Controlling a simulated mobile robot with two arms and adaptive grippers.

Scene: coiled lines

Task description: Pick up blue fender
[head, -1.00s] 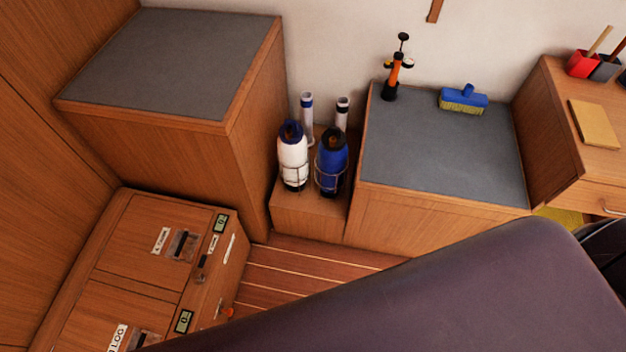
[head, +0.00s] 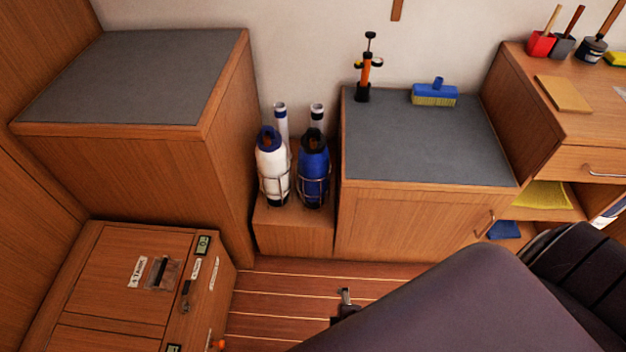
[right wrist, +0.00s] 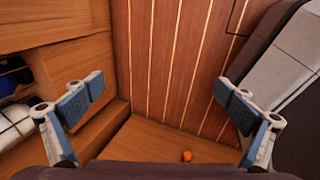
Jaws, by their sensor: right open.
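The blue fender (head: 314,176) stands upright in a wire holder on a low wooden step, right of the white fender (head: 271,165). In the right wrist view, a blue rounded thing (right wrist: 12,72) and a white one (right wrist: 14,122) are cut off at the left edge; they look like the two fenders. My right gripper (right wrist: 163,100) is open and empty over the striped floor, apart from the fenders. A small dark gripper part shows in the head view beyond my large dark arm, which hides the rest. My left gripper is not in view.
Two white tubes (head: 281,121) stand behind the fenders. Tall grey-topped cabinet (head: 130,75) is left, lower grey-topped locker (head: 425,140) right, with an orange pump (head: 364,75) and blue brush (head: 435,94). A wooden chest (head: 135,265) is front left. Striped floor (head: 290,290) is partly clear.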

